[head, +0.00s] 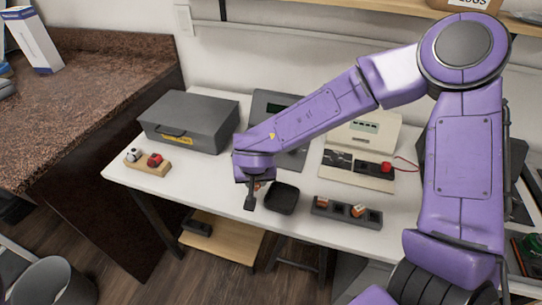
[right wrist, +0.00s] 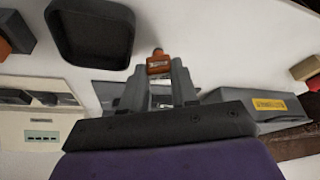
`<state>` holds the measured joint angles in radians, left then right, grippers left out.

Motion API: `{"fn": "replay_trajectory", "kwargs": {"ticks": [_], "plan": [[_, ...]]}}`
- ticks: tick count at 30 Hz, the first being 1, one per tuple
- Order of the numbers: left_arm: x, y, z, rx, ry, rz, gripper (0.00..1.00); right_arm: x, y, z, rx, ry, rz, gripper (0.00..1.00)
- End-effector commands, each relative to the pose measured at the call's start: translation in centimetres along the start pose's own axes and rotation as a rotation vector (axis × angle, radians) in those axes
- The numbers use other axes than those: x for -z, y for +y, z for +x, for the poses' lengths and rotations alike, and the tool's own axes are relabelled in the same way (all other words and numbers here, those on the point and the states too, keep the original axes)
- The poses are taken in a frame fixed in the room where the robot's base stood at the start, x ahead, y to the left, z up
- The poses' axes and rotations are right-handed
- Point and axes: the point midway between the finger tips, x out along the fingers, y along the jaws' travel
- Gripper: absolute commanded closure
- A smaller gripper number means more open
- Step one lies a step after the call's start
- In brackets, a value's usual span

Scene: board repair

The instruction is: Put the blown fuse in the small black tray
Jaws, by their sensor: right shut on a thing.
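The small black tray (head: 281,198) lies near the front edge of the white table, and it looks empty in the right wrist view (right wrist: 92,35). My right gripper (head: 255,194) is just left of the tray in the head view. In the right wrist view my right gripper (right wrist: 157,75) is shut on an orange fuse (right wrist: 158,63), which is beside the tray and not over it. In the head view only a bit of orange shows by the fingers. Whether this fuse is blown cannot be told. My left gripper is not in view.
A grey case (head: 188,121) and a wooden block (head: 147,167) with white and red pieces are at the left.

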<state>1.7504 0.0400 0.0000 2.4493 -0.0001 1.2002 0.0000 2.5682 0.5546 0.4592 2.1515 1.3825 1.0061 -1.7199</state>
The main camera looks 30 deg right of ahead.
Motion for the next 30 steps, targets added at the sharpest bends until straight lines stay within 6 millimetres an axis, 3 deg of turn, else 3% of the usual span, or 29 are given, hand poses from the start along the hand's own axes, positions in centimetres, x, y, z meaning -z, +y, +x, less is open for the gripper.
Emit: {"fn": "replay_trajectory", "kwargs": {"ticks": [2, 9, 12, 17, 30], "plan": [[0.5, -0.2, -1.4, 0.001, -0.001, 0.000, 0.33, 1.0, 1.3, -1.2, -0.099, 0.005, 0.233, 1.00], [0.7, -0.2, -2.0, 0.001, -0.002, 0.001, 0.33, 1.8, 4.5, -2.7, -0.451, -0.003, 1.086, 1.00], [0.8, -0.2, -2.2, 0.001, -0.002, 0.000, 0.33, 1.7, 5.2, -3.4, -0.555, -0.005, 1.332, 1.00], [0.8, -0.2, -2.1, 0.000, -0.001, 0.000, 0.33, 1.4, 5.5, -3.8, -0.621, -0.003, 1.488, 1.00], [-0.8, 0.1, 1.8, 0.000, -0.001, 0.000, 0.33, 0.0, 5.5, -0.6, -0.621, -0.003, 1.487, 1.00]]}}
